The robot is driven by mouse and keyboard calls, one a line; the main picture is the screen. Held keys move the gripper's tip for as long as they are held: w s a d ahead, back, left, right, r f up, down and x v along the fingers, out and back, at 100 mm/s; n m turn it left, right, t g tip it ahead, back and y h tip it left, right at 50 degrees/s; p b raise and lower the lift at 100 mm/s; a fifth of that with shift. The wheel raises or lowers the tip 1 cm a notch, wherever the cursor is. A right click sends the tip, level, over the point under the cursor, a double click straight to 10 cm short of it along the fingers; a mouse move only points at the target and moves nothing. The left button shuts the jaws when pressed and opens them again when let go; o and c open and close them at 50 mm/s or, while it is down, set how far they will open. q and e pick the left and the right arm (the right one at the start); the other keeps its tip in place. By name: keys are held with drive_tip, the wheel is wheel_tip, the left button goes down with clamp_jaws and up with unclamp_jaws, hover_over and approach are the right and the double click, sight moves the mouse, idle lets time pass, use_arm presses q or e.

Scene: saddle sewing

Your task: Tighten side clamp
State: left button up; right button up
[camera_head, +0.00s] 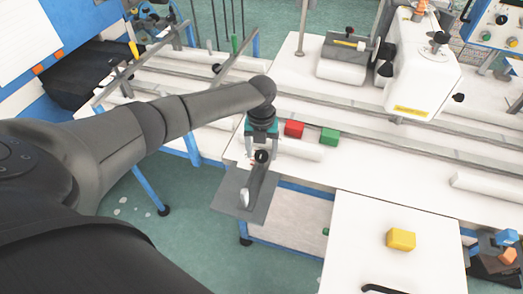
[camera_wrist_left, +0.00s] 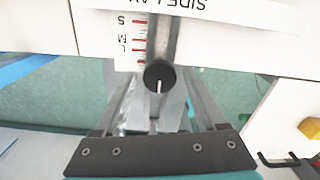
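My left gripper (camera_head: 261,154) reaches down at the front edge of the white table, with a finger on each side of a dark round knob (camera_head: 262,156). The spread fingers (camera_wrist_left: 160,88) stand on both sides of the knob, with gaps visible; contact cannot be made out. My right gripper is not in view.
A white machine (camera_head: 420,65) stands at the back right. A yellow block (camera_head: 400,239) rests on a lower white surface (camera_head: 360,222). Rails (camera_head: 370,105) run along the table.

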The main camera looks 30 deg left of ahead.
sight(261, 154)
use_arm(q)
drive_tip(key=shift+o, duration=0.5)
drive_tip(key=shift+r, duration=0.35)
wheel_tip(261, 154, up, 15)
drive_tip(key=p, duration=0.1)
drive_tip(key=shift+f, duration=0.2)
